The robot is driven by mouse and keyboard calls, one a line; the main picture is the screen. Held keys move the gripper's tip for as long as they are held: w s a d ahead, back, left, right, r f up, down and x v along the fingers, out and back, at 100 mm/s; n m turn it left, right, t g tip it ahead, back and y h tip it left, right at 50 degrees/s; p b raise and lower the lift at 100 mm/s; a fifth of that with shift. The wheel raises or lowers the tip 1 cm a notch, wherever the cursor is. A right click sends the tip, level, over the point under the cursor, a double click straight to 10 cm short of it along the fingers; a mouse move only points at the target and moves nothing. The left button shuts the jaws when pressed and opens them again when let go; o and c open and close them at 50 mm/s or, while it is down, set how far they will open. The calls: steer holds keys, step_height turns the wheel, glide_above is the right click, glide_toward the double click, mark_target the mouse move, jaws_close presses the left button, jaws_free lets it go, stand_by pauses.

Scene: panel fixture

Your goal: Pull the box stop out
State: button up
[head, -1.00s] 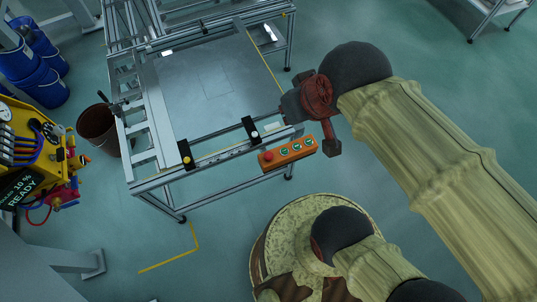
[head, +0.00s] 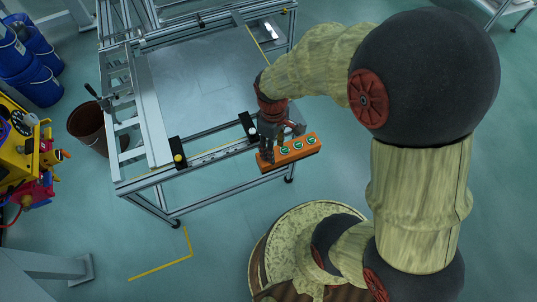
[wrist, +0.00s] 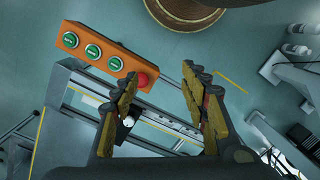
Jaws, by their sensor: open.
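The orange control box (head: 291,157) is fixed at the near right of the frame table. It carries three green buttons in a row and a red stop button (wrist: 142,81) at one end. In the head view my gripper (head: 267,158) is over the box's left end and hides the red button. In the wrist view my gripper (wrist: 160,74) is open and empty. The red button shows beside the tip of its left finger, partly behind it. I cannot tell whether the finger touches it, or whether the button is pressed in or out.
A brown bin (head: 88,125), blue drums (head: 38,80) and a yellow machine (head: 15,150) stand at the left. Floor in front of the table is open.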

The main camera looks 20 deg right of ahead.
steer(key=shift+o, duration=0.2)
step_height(320, 180, down, 8)
steer(key=w+n, duration=0.2)
steer(key=n, duration=0.2)
steer(key=shift+w+d+r+n, duration=0.15)
steer(key=shift+w+r+n, duration=0.1)
steer(key=shift+n, duration=0.15)
steer(key=w+n, duration=0.3)
steer(key=shift+w+d+n+t, duration=0.1)
steer(key=shift+w+n+t, duration=0.3)
steer(key=n, duration=0.2)
steer(key=shift+w+n, duration=0.3)
steer(key=shift+w, duration=0.05)
step_height(320, 180, down, 8)
steer(key=b, duration=0.3)
steer(key=shift+r, duration=0.1)
steer(key=shift+c, duration=1)
jaws_close()
steer(key=shift+r, duration=0.1)
